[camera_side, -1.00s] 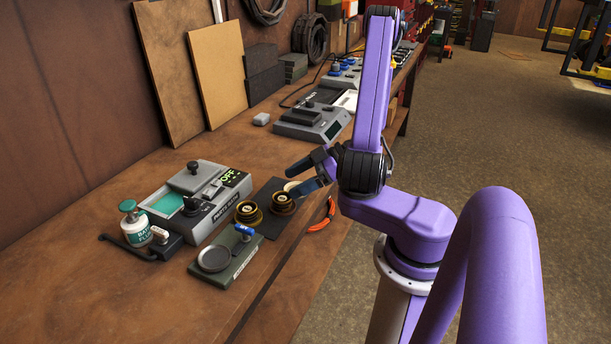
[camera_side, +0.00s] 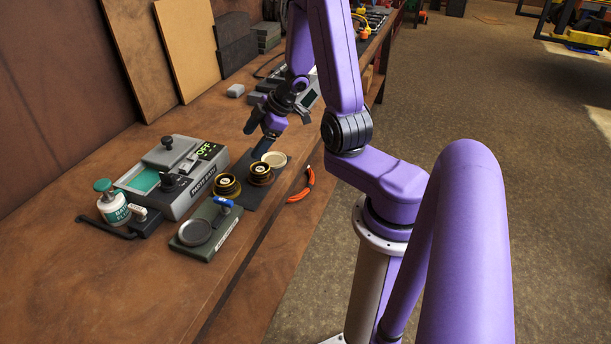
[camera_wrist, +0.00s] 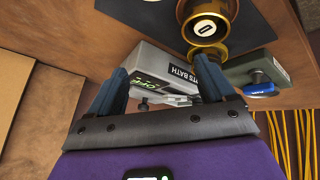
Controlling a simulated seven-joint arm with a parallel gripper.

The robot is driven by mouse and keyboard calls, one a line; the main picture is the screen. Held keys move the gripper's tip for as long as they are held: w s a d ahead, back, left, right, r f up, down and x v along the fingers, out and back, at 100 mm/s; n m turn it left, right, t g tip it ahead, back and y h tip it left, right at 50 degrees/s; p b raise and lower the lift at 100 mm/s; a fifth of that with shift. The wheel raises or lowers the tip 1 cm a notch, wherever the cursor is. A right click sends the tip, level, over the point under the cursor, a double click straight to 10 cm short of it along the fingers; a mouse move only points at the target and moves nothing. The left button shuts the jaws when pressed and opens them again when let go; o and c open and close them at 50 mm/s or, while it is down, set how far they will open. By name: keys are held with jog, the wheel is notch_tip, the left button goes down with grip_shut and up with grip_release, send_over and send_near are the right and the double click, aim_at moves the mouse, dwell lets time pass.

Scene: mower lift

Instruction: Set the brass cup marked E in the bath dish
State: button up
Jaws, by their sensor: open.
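Two dark-and-brass cups stand side by side on a dark mat in the side view, a left one (camera_side: 227,186) and a right one (camera_side: 261,173). I cannot read an E on either. In the wrist view, the nearer brass cup (camera_wrist: 207,27) has a pale label whose letter I cannot make out surely. The grey parts bath (camera_side: 181,172) with a teal basin stands left of the cups. A round grey dish (camera_side: 195,232) sits on a green base in front. My gripper (camera_side: 261,130) is open and empty, above and behind the cups; its fingers show in the wrist view (camera_wrist: 163,72).
A bottle of bath fluid (camera_side: 112,203) and a black bar stand left of the bath. A blue valve handle (camera_side: 222,201) rises from the green base. A pale round disc (camera_side: 274,158) lies by the right cup, and orange-handled pliers (camera_side: 303,187) lie right of the mat.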

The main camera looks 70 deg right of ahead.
jog(key=a+r+n+g+h, duration=0.1)
jog(key=a+r, duration=0.2)
jog(key=a, duration=0.4)
jog(key=a+r+h, duration=0.2)
jog(key=a+r, duration=0.2)
jog(key=a, duration=0.2)
jog(key=s+a+g, duration=0.1)
jog(key=s+a, duration=0.2)
jog(key=s, duration=0.3)
jog(key=s+a+r+n+g+y, duration=0.1)
jog(key=s+a, duration=0.3)
jog(key=s, duration=0.1)
jog(key=shift+s+r+g, duration=0.3)
jog(key=shift+s, duration=0.1)
jog(key=s+g, duration=0.1)
jog(key=s, duration=0.2)
jog(key=s+a+r+n, duration=0.1)
jog(key=s, duration=0.3)
jog(key=s+g, duration=0.1)
jog(key=s, duration=0.2)
jog(key=shift+s+a+r+g, duration=0.25)
jog(key=shift+s+a+g, duration=0.05)
jog(key=shift+s+a, duration=0.1)
jog(key=shift+w, duration=0.1)
